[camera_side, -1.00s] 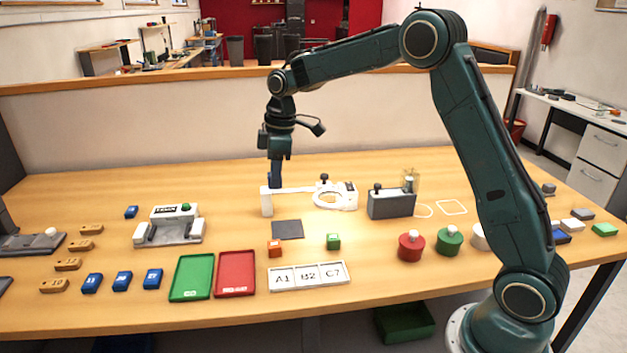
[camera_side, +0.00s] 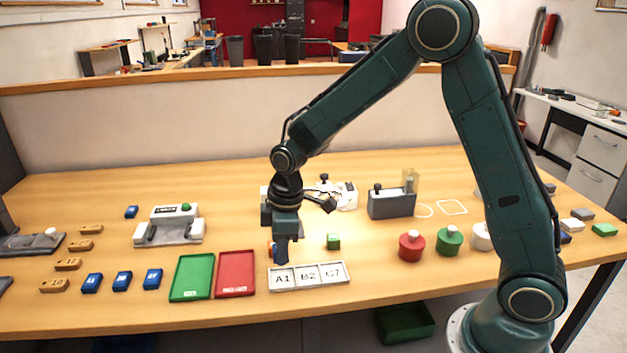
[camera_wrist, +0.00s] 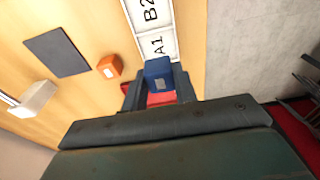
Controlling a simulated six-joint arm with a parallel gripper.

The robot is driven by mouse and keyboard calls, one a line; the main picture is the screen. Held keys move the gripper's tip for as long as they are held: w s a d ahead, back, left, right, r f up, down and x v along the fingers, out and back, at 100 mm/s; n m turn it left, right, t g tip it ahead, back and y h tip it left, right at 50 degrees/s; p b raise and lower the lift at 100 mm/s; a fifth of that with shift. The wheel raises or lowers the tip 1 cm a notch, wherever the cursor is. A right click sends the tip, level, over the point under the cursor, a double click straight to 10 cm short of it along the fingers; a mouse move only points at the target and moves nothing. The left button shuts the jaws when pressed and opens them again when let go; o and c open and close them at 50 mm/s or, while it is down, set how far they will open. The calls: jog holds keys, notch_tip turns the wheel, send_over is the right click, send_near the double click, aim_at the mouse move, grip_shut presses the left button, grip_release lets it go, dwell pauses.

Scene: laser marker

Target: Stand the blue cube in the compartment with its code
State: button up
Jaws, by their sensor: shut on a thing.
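My gripper (camera_wrist: 160,88) is shut on the blue cube (camera_wrist: 158,73), which sits between the fingers in the wrist view. In the side view my gripper (camera_side: 281,257) points down just behind the A1 end of the white tray (camera_side: 308,287). Its compartments are marked A1, B2 and C7, and all look empty. In the wrist view the cube overlaps the edge of the tray (camera_wrist: 137,42) near A1; its height above it cannot be told. In the side view the cube is hard to separate from the fingers.
An orange cube (camera_wrist: 110,66) lies close behind the gripper, partly hidden in the side view. The red tray (camera_side: 235,293) and green tray (camera_side: 190,297) lie to the left. A dark pad (camera_wrist: 57,53) lies farther back.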

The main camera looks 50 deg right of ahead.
aim_at(284, 279)
jog(key=shift+f, duration=0.2)
jog(key=shift+f, duration=2.25)
jog(key=shift+f, duration=0.4)
dwell(0.7)
jog(key=o, duration=1.1)
jog(key=shift+r, duration=0.1)
jog(key=shift+s+d+r, duration=0.2)
jog(key=shift+r, duration=2.05)
jog(key=shift+s+d+r, duration=0.2)
jog(key=shift+r, duration=2.05)
jog(key=shift+s+d+r, duration=0.2)
jog(key=shift+r, duration=2.05)
